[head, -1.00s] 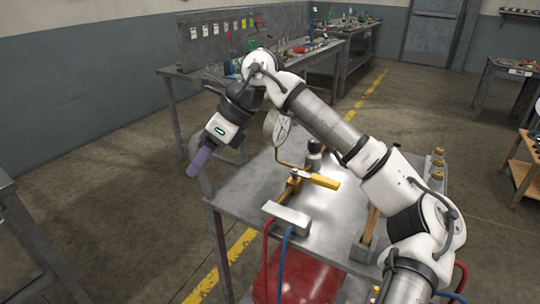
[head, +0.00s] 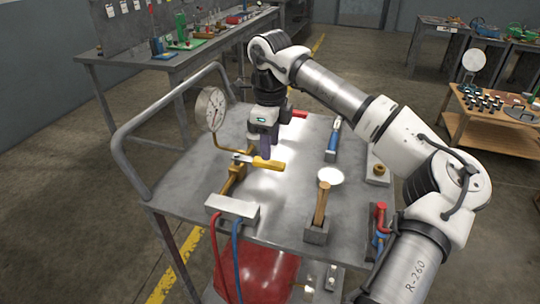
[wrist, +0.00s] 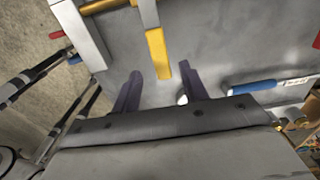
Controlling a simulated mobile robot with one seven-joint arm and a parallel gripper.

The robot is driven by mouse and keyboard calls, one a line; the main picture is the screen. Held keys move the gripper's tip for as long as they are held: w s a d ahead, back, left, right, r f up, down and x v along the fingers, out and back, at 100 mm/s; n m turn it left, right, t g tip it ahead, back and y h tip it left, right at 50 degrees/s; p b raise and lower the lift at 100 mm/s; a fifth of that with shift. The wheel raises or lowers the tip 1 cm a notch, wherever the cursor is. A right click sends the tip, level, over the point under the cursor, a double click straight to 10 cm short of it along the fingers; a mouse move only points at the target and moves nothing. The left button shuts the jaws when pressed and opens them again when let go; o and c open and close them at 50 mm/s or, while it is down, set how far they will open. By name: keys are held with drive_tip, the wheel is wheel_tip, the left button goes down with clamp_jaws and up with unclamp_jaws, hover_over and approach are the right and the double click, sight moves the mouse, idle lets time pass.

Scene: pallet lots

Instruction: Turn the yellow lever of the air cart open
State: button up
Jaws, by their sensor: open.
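The yellow lever (head: 268,164) sits on a brass valve and pipe (head: 233,181) on top of the grey metal air cart (head: 300,243). Its yellow grip points to the right in the head view. My gripper (head: 266,146) is over the cart, fingers pointing down, just behind the lever. In the wrist view my gripper (wrist: 162,76) is open and empty. The lever (wrist: 158,56) points down the picture there, its tip between the two purple fingers; I cannot tell whether they touch it.
A round gauge (head: 211,109) rises beside the valve. A grey block (head: 232,209) carries a red hose (head: 217,260) and a blue hose (head: 236,258). A bent rail (head: 121,140) edges the cart's left.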

sight(258, 163)
drive_tip(key=shift+f, duration=2.25)
drive_tip(key=shift+c, duration=0.2)
clamp_jaws()
